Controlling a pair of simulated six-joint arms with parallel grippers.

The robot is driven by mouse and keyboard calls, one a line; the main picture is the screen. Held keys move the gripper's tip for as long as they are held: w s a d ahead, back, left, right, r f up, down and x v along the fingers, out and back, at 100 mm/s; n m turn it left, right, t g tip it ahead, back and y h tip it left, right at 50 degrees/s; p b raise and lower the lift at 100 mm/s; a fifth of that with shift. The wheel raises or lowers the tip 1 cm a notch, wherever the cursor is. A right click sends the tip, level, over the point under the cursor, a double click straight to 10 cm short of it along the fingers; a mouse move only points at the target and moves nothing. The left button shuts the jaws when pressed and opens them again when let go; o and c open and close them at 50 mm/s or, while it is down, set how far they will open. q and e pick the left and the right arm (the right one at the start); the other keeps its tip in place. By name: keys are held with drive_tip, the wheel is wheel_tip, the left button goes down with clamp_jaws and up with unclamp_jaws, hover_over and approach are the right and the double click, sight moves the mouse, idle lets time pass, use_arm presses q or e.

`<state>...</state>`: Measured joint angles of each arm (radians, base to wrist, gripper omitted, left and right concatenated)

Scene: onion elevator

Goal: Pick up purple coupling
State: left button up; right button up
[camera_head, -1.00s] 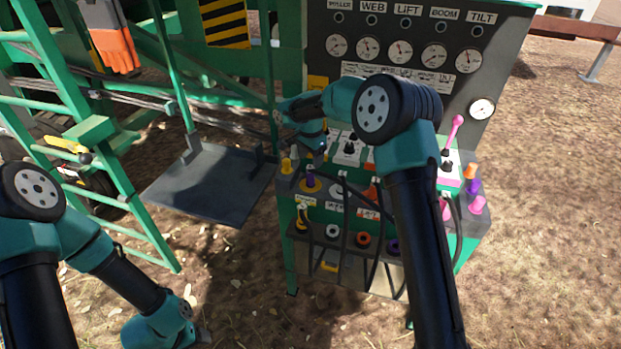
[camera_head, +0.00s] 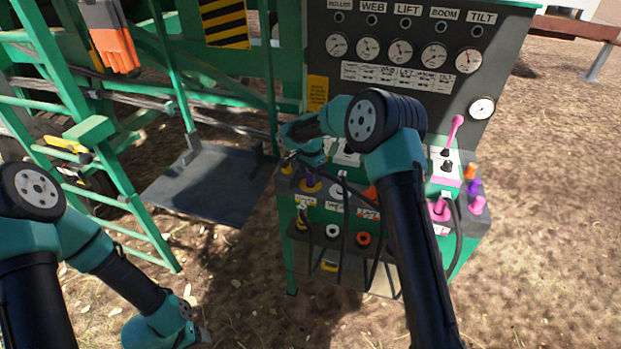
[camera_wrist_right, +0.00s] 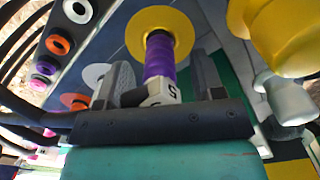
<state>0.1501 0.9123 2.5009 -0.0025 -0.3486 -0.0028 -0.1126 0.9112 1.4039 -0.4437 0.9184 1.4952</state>
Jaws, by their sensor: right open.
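The purple coupling (camera_wrist_right: 160,58) stands in front of a yellow disc (camera_wrist_right: 166,22) in the right wrist view, with a white marked block at its near end. In the head view it shows in part on the panel's left side (camera_head: 310,178), under my right gripper (camera_head: 300,166). My right gripper (camera_wrist_right: 160,85) is open, with one finger on each side of the purple coupling. Contact between fingers and coupling cannot be told. My left arm is at the lower left of the head view; its gripper (camera_head: 202,338) barely shows, and its jaws cannot be made out.
A yellow coupling (camera_wrist_right: 285,35) is close on the right in the wrist view. White, orange and purple sockets and black hoses lie to the left. The control panel (camera_head: 320,60) with gauges rises behind. A pink lever (camera_head: 455,130) and pink couplings are at the panel's right.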

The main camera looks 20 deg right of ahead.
drive_tip(key=shift+f, duration=0.55)
drive_tip(key=c, duration=1)
drive_tip(key=shift+r, duration=0.15)
drive_tip(key=shift+c, duration=0.2)
drive_tip(key=shift+r, duration=1.75)
drive_tip(key=s+a, duration=0.2)
drive_tip(key=s, duration=0.5)
drive_tip(key=s+a+r, duration=0.1)
drive_tip(key=s+a, duration=0.1)
drive_tip(key=s, duration=0.6)
drive_tip(key=shift+s+a+r, duration=0.15)
drive_tip(key=shift+s+a, duration=0.05)
drive_tip(key=shift+a, duration=0.05)
